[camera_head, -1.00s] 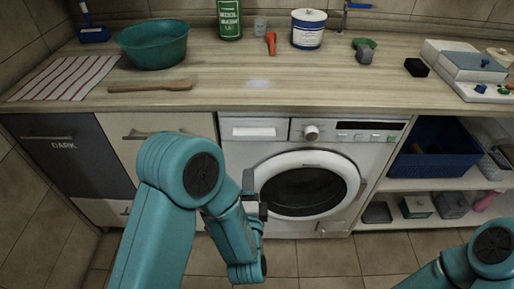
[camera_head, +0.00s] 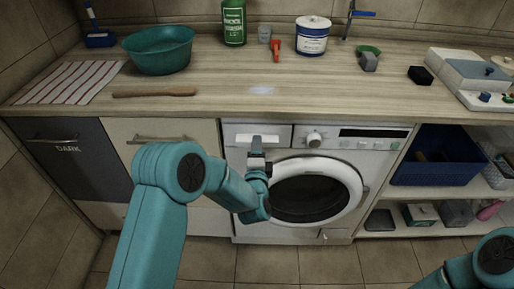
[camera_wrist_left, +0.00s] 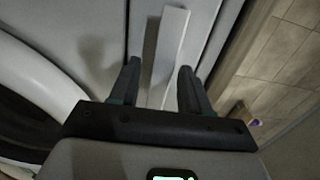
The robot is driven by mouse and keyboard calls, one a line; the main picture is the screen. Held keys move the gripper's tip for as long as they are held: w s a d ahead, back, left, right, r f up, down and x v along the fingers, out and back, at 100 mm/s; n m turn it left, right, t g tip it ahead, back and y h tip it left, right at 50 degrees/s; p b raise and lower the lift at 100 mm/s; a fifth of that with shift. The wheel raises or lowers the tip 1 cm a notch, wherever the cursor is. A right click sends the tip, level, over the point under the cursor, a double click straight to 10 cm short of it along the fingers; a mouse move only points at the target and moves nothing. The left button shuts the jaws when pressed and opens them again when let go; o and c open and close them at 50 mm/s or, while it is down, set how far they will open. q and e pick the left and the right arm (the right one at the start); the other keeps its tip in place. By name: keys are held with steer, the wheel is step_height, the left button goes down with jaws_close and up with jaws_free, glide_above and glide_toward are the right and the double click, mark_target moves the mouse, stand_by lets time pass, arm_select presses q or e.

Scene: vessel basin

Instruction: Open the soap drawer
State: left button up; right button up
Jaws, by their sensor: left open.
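The soap drawer (camera_head: 281,133) is at the upper left of the white washing machine (camera_head: 365,152). It looks shut, its front level with the panel. My left gripper (camera_head: 256,141) is in front of the drawer and hides part of its front. In the left wrist view, the left gripper (camera_wrist_left: 160,72) is open, with a finger on each side of the drawer's pale handle strip (camera_wrist_left: 171,45). I cannot tell whether either finger touches the strip. My right gripper is out of view; only part of that arm shows at the lower right.
The machine's round door (camera_head: 350,183) is right of my left forearm. The wooden counter (camera_head: 330,95) overhangs just above the drawer. A blue bin (camera_head: 432,172) stands on the shelf at right. The tiled floor in front is clear.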

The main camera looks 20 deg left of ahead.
arm_select(q)
steer(key=shift+w, duration=0.2)
steer(key=shift+c, duration=0.3)
jaws_close()
